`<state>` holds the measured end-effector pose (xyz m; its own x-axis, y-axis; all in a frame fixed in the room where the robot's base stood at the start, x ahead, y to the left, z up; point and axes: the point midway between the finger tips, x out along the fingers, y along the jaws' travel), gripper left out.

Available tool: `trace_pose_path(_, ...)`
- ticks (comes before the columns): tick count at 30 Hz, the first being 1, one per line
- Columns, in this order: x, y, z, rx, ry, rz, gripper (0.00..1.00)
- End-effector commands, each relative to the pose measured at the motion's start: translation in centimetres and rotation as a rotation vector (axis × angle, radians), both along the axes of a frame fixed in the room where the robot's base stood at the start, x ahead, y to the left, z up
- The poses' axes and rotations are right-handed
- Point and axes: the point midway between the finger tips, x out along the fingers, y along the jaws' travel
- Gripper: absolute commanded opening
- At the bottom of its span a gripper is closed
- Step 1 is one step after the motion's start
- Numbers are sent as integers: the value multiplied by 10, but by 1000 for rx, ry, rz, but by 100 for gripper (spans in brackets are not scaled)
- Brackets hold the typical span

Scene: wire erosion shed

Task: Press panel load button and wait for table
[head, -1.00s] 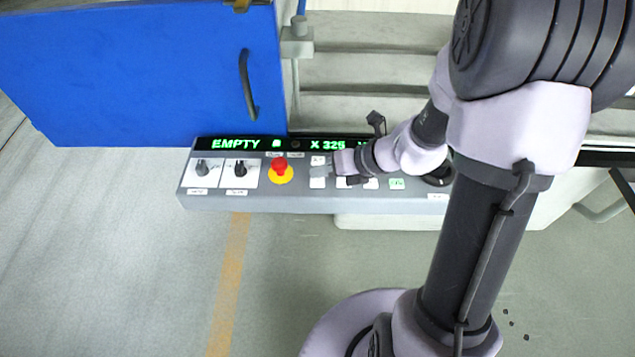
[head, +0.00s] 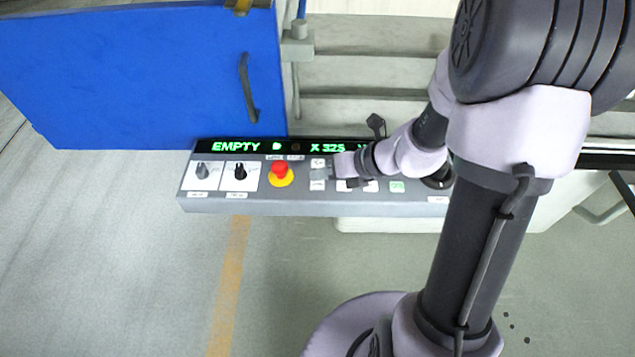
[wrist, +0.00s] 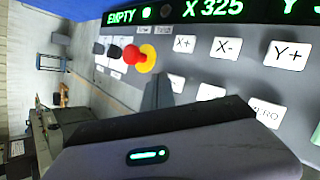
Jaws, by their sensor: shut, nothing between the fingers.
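The control panel (head: 300,204) is a grey console with a green-lit display strip (head: 235,146) reading EMPTY and X 325. It carries rows of white buttons. The wrist view shows buttons marked X+ (wrist: 184,44), X- (wrist: 226,48), Y+ (wrist: 287,55) and ZERO (wrist: 268,112). I cannot make out which button is the load button. My gripper (head: 324,173) is shut and empty, low over the white buttons. Its dark fingertips also show in the wrist view (wrist: 158,92), just below X+. They hide part of the lower buttons, and I cannot tell whether they touch one.
A red emergency stop (head: 280,168) on a yellow base sits left of the buttons, with two black rotary switches (head: 240,171) beyond it. A blue door (head: 150,75) with a dark handle stands behind the panel's left. The floor in front is clear.

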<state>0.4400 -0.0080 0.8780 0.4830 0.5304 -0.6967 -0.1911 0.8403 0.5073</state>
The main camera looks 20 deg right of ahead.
Motion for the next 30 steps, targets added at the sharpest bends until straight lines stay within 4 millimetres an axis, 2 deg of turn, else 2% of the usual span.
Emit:
trace_pose_path(21, 0, 0, 0, 0, 0, 0, 0)
trace_pose_path(30, 0, 0, -10, 0, -1, 1, 0)
